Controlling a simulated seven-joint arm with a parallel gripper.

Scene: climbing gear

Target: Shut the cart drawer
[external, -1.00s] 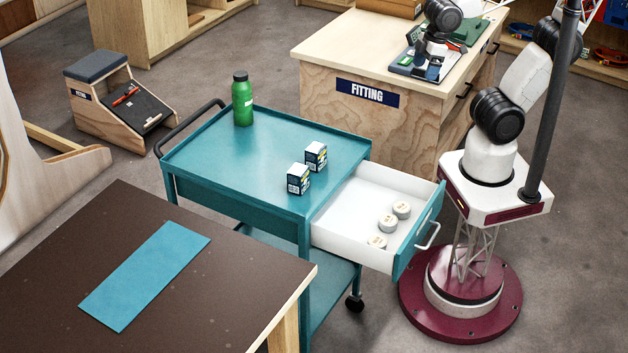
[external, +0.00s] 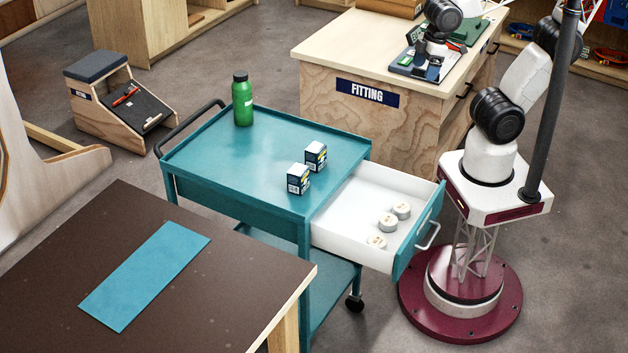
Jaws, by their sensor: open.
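The teal cart's drawer (external: 407,258) stands pulled out to the right of the cart (external: 250,165). It has a white inside, a teal front and a pale handle (external: 429,236) on that front. Three round white tins (external: 388,223) lie in the drawer. My gripper (external: 428,68) is at the top of the view, over the wooden bench marked FITTING, well away from the drawer. It is open; its fingertips are small and hard to make out against the items there.
Two small boxes (external: 299,179) and a green bottle (external: 242,99) stand on the cart top. My base stands right of the drawer. The fitting bench (external: 340,118) is behind the drawer. A dark table (external: 225,285) is at front left. The floor right of my base is clear.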

